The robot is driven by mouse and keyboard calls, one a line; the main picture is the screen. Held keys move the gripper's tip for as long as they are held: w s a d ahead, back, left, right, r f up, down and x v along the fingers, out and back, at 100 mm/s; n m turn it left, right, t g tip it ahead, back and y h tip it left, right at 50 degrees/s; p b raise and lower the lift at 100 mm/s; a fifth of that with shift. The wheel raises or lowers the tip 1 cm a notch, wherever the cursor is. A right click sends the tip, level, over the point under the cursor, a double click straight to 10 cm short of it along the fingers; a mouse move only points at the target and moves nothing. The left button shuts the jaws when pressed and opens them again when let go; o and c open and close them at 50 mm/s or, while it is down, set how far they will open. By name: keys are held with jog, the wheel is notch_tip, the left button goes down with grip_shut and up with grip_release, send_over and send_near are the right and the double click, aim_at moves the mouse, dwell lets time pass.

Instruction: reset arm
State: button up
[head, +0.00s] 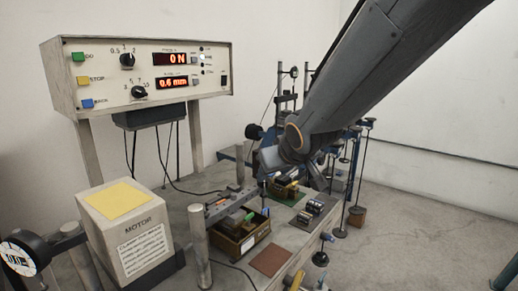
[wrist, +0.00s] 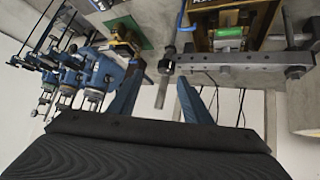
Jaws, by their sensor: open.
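My gripper (wrist: 158,78) shows in the wrist view as two blue fingers standing apart, with no object held between them. A metal post end and part of the bench show in the gap beyond the fingertips. In the head view my grey arm (head: 375,60) reaches in from the upper right, down over the bench; the fingers cannot be made out clearly there.
A control box (head: 140,72) with displays reading 0 N and 0.6 mm stands at the left behind a MOTOR block (head: 140,240). A metal bar (wrist: 245,58), a tray (head: 240,238), a green mat (head: 290,196) and blue clamp-like fixtures (wrist: 80,70) crowd the bench. Open floor lies right.

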jog(key=s+d+f+m+g+h, duration=0.1)
jog(key=s+d+f+m+g, duration=0.1)
jog(key=s+d+f+g, duration=0.2)
jog(key=s+d+f+m+g+h, duration=0.1)
jog(key=s+d+f+m+g, duration=0.2)
jog(key=s+d+f, duration=0.8)
jog(key=s+f+g, duration=0.1)
jog(key=s, duration=0.4)
jog(key=shift+s+d+f+h, duration=0.2)
jog(key=shift+s+d+h, duration=0.1)
jog(key=shift+s, duration=0.1)
jog(key=shift+w, duration=0.1)
